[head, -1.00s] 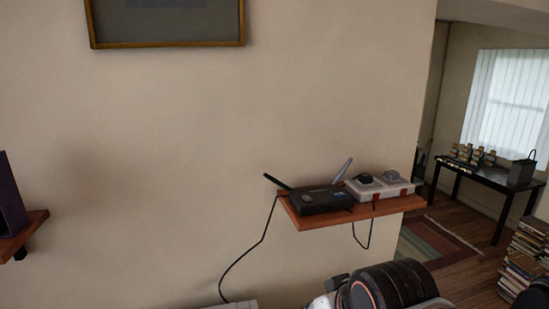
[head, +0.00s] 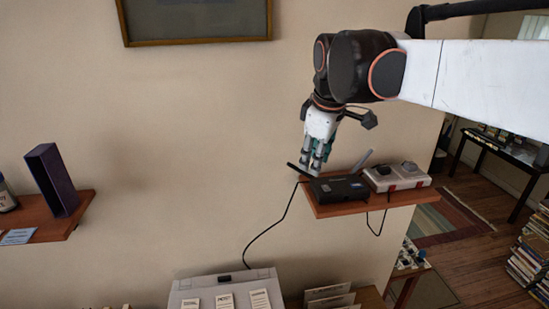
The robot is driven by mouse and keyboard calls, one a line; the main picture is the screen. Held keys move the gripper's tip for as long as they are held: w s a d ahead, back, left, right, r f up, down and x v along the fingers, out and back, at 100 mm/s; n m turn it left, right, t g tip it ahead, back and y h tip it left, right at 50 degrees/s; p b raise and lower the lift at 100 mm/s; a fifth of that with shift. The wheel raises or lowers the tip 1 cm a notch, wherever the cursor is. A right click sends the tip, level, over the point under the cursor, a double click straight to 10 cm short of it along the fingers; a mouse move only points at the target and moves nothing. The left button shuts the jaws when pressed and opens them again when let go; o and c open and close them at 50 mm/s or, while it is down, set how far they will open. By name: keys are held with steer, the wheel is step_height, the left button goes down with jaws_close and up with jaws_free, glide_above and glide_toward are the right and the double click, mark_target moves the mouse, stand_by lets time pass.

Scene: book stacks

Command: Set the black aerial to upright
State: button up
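The black router (head: 338,188) sits on the small wooden wall shelf. Its black aerial (head: 299,171) leans far over to the left, low and close to lying flat. A grey aerial (head: 362,159) at the router's back right leans to the right. My gripper (head: 312,169) points down from above, just behind and right of the black aerial's tip in the picture. Its two fingers look apart, with nothing seen between them. Whether a finger touches the aerial cannot be told from this view.
The wooden shelf (head: 337,209) also holds a white power strip (head: 398,183) with dark plugs, right of the router. A black cable (head: 277,224) hangs down the wall. A grey machine (head: 276,285) stands below. A left shelf (head: 62,230) holds a dark upright box (head: 52,180).

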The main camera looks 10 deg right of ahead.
mark_target(297, 169)
steer(key=w+n+g, duration=0.2)
steer(key=w+n, duration=0.5)
steer(key=w, duration=0.7)
steer(key=f, duration=0.4)
steer(key=w+f+p, duration=0.1)
steer(key=f, duration=0.8)
steer(key=shift+w+d+p, duration=0.1)
steer(key=shift+w+p, duration=0.2)
steer(key=shift+w, duration=0.05)
steer(key=shift+c, duration=0.6)
jaws_close()
